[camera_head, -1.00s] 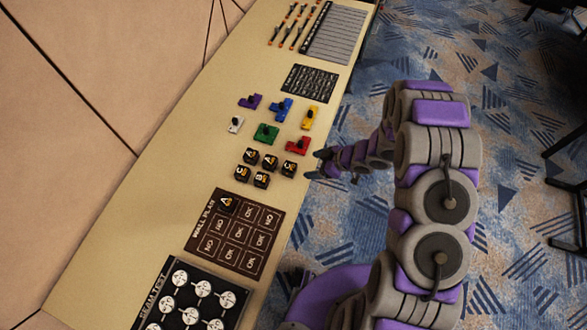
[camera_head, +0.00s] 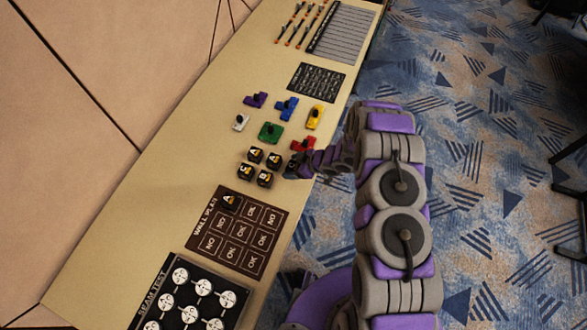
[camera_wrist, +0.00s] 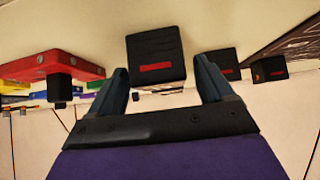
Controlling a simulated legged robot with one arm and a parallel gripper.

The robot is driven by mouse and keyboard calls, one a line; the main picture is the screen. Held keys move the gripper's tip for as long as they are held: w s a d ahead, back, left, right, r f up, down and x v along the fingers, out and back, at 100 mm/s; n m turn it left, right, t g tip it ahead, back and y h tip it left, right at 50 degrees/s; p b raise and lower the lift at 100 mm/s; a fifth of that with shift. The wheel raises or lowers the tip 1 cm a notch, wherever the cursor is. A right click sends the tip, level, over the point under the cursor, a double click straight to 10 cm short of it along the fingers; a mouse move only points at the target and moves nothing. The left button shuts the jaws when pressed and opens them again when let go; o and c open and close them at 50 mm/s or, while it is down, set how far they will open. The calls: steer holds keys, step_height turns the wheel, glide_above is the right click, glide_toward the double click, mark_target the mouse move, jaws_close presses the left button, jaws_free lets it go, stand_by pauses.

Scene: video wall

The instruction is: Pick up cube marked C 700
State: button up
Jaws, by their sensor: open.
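Small black cubes with a letter and an orange mark stand in a cluster on the table. One at the cluster's left reads C (camera_head: 245,172); others read A (camera_head: 274,160) and B (camera_head: 264,178). A further cube, which showed a C earlier, is at the right end, largely covered by my gripper (camera_head: 295,168) in the head view. In the wrist view this black cube (camera_wrist: 155,50) with a red stripe lies between the tips of my open gripper (camera_wrist: 160,70). I cannot tell whether the fingers touch it. The numbers are too small to read.
A red block (camera_wrist: 50,67) lies close beside the gripper. Green (camera_head: 270,132), blue (camera_head: 287,107) and yellow (camera_head: 315,117) blocks stand farther along. A wall plan board (camera_head: 240,232) lies nearer, with a cube on it. The table's edge runs under my arm.

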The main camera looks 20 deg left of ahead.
steer(key=shift+x, duration=0.9)
steer(key=c, duration=1.1)
